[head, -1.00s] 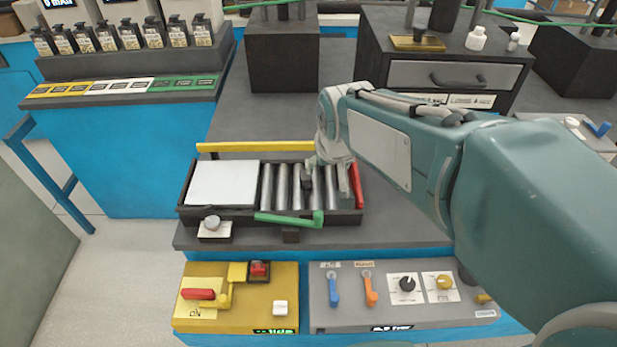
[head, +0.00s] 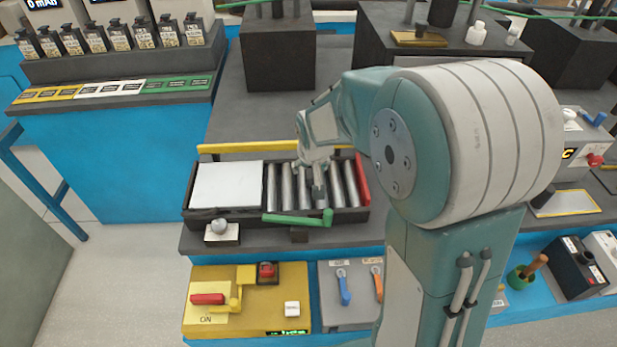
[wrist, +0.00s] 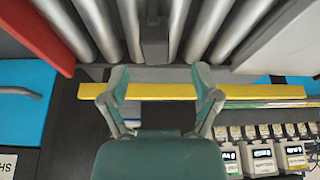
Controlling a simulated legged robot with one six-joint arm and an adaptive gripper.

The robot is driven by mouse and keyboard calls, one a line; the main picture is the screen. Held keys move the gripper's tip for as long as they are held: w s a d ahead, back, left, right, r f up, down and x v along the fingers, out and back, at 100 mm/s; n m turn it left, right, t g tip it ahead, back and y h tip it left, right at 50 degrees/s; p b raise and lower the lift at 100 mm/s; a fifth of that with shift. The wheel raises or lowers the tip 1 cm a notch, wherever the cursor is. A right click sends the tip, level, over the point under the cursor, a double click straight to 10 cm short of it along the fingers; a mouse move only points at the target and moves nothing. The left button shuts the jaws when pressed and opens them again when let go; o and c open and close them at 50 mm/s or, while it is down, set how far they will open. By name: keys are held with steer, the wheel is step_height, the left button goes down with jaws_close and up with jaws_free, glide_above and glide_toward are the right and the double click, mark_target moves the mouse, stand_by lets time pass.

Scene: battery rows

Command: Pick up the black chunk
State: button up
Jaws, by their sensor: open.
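A dark block, which looks like the black chunk (wrist: 154,38), lies among the metal rollers in the wrist view, at the top middle. In the head view I cannot clearly separate it from my gripper. My gripper (wrist: 160,80) is open and empty. Its two fingers are spread apart in the wrist view, with the block beyond the gap between them. In the head view my gripper (head: 314,178) is over the roller section of the black tray (head: 350,216).
The tray has a white plate (head: 226,184) at left, a red end strip (head: 362,178) and a green handle (head: 300,218). A yellow rail (head: 245,148) runs behind it. A yellow switch box (head: 262,318) stands in front. A dark block (head: 277,62) stands behind.

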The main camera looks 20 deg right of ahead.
mark_target(311, 173)
steer(key=x, duration=0.3)
steer(key=shift+d+f, duration=0.25)
steer(key=shift+f, duration=0.05)
steer(key=shift+d+f, duration=0.1)
steer(key=shift+d, duration=0.05)
steer(key=shift+a, duration=0.35)
steer(key=c, duration=1)
steer(key=shift+d, duration=0.1)
steer(key=shift+c, duration=0.2)
steer(key=shift+d, duration=0.1)
